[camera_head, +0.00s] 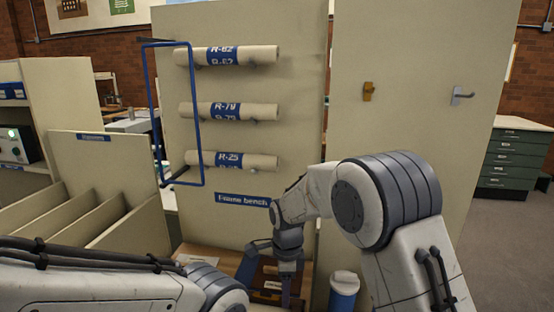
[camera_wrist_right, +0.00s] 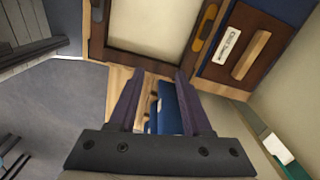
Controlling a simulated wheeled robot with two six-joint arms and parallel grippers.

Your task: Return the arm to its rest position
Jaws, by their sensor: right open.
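My right arm (camera_head: 385,200) reaches in from the lower right of the head view and bends down over the small wooden bench. Its gripper (camera_head: 283,288) points downward there. In the right wrist view the two dark fingers of this gripper (camera_wrist_right: 157,85) stand apart with nothing held between their tips. A blue thing (camera_wrist_right: 168,110) shows beyond the gap, below the tips. My left arm (camera_head: 110,285) crosses the lower left of the head view; its gripper is out of the picture.
A blue-lidless white-topped container (camera_head: 343,290) stands right of the right gripper. Behind is a panel (camera_head: 300,60) with labelled rolls R-62 (camera_head: 225,56), R-79 (camera_head: 225,111) and R-25 (camera_head: 230,160) and a blue wire frame (camera_head: 154,110). A divided bin (camera_head: 90,165) stands left. A dark wooden box (camera_wrist_right: 225,70) shows in the wrist view.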

